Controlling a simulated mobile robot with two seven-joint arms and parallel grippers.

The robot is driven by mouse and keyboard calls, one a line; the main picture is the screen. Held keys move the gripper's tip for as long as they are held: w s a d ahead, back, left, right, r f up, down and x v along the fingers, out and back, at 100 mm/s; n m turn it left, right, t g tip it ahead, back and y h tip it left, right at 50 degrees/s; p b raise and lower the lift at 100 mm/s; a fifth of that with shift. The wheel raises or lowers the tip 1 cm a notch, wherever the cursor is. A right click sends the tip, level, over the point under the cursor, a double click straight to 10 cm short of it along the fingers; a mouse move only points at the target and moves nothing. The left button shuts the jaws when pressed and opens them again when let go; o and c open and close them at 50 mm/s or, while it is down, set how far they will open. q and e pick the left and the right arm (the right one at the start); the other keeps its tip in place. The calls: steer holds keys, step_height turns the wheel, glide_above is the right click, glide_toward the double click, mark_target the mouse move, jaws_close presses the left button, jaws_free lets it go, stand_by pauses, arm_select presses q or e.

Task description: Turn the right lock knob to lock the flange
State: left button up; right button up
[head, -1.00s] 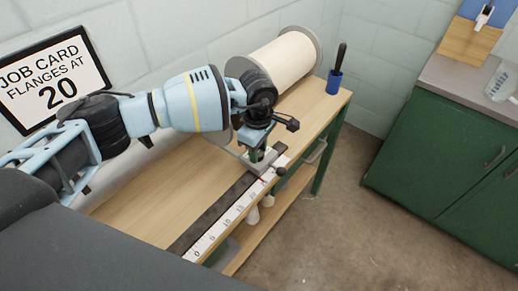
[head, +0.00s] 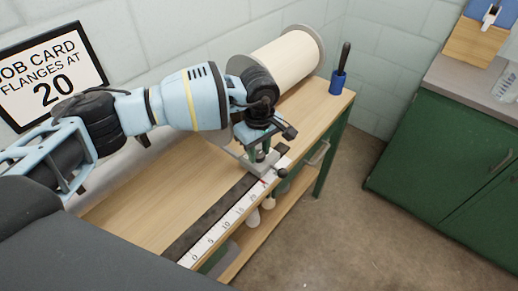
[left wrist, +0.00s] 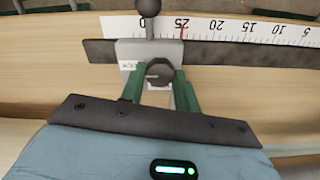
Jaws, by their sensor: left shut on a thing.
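The lock knob (left wrist: 159,72) is dark and round and sits on a grey flange (left wrist: 128,55) with a small "LOCK" label, in the left wrist view. My left gripper (left wrist: 160,80) is shut on the knob, with a green finger on each side of it. In the head view, my left gripper (head: 264,152) points down at the grey flange (head: 262,168) on the dark rail. The gripper partly hides the knob there. A dark ball handle (head: 283,173) sticks out at the flange's front. My right gripper is not in view.
The white scale (head: 222,228) runs along the bench's front edge; a red line stands near its 25 (left wrist: 182,30). A large spool (head: 288,62) and a blue cup with a dark-handled tool (head: 338,82) stand at the back. The job card (head: 52,80) reads 20.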

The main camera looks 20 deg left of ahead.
mark_target(259, 154)
arm_select(q)
steer(key=o, duration=1)
steer(key=shift+r, duration=3.95)
